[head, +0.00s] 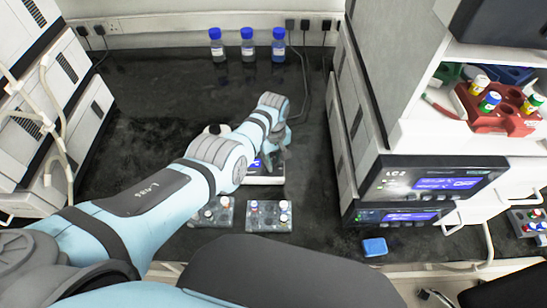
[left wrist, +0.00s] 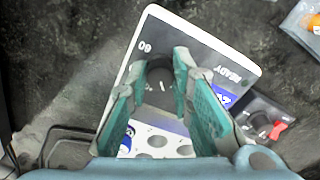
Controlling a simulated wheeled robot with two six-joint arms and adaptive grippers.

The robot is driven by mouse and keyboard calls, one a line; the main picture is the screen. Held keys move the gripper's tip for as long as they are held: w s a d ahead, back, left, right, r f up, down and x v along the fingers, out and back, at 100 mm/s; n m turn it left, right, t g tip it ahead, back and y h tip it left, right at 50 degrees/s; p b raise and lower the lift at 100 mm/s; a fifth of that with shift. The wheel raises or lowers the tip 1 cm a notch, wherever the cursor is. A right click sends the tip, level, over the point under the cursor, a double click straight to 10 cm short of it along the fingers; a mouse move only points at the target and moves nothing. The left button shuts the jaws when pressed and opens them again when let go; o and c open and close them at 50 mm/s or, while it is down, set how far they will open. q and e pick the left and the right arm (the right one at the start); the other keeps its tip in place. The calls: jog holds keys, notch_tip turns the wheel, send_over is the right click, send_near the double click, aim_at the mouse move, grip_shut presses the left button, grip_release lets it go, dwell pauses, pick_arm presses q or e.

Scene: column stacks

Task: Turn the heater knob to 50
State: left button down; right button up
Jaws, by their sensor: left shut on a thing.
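The heater (head: 265,180) is a small white box with a dark panel on the black bench, partly hidden by my left arm in the head view. In the left wrist view the heater (left wrist: 222,52) appears tilted, with "READY" on its panel and round holes in its white part. Its dark knob (left wrist: 159,78) lies between the teal fingers of my left gripper (left wrist: 157,72), which is shut on it. In the head view this gripper (head: 272,154) reaches down over the heater. I cannot read the knob's setting. My right gripper is not in view.
Vial racks (head: 268,216) stand in front of the heater. Blue-capped bottles (head: 247,45) stand at the back wall. An instrument stack (head: 430,184) rises on the right, with a blue block (head: 375,247) near it. Another stack flanks the left. The bench behind my arm is clear.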

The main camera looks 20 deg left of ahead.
pick_arm(q)
jog(key=m, duration=0.4)
jog(key=shift+s+m, duration=0.1)
jog(key=shift+m, duration=0.2)
jog(key=m, duration=0.5)
jog(key=shift+a, duration=0.1)
jog(key=m, duration=0.5)
jog(key=shift+m+p, duration=0.3)
jog(key=shift+m, duration=0.1)
jog(key=m, duration=0.4)
jog(key=shift+f+m, duration=0.1)
jog(key=shift+m, duration=0.2)
jog(key=shift+a, duration=0.1)
jog(key=c, duration=1.4)
grip_release()
jog(key=shift+c, duration=0.2)
